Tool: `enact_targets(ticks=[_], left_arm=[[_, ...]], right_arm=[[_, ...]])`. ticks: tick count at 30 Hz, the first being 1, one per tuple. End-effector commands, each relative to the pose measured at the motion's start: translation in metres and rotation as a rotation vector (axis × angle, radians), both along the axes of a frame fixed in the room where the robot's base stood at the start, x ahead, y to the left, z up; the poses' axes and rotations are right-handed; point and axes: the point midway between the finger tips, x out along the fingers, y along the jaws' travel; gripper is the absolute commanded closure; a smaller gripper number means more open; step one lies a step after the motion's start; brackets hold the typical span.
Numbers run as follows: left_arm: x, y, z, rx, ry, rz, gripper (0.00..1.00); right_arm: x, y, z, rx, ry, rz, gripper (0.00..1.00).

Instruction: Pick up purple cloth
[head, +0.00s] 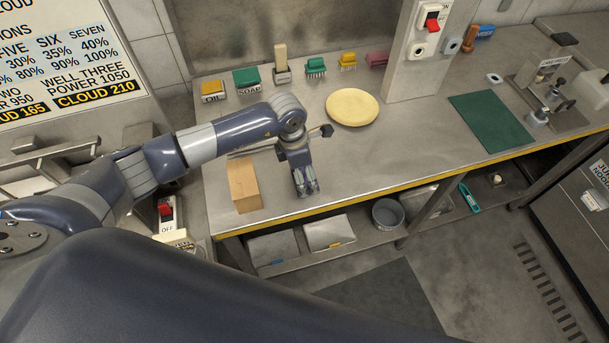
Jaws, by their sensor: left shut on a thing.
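My left gripper (307,190) points down at the steel worktop, near its front edge and to the right of a wooden block. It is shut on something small. A little greyish-purple shows at the fingertips, which fits the purple cloth, but the fingers hide most of it and its shape cannot be made out. I cannot tell whether it touches the worktop. My right gripper is not in view.
The wooden block (243,185) stands left of my gripper. A pale yellow plate (352,107) lies behind it. A green mat (491,122) lies right. The front middle worktop is clear.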

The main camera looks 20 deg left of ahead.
Motion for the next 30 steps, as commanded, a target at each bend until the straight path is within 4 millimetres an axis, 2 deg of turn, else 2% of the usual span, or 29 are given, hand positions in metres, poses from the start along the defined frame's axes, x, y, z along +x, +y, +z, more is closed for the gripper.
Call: enact_targets(ticks=[8,11,21,25,30], left_arm=[[0.001,0.0,0.005,-0.001,-0.003,0.0,0.4],[0.002,0.0,0.019,-0.001,-0.006,-0.001,0.4],[0.001,0.0,0.084,0.0,-0.005,0.001,0.4],[0.001,0.0,0.096,0.0,-0.004,0.0,0.4],[0.0,0.0,0.1,0.0,0.0,0.001,0.4]], right_arm=[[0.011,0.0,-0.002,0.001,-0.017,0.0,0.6],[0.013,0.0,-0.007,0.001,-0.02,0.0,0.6],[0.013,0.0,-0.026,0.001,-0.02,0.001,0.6],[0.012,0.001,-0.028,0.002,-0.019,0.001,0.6],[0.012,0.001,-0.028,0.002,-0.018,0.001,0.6]])
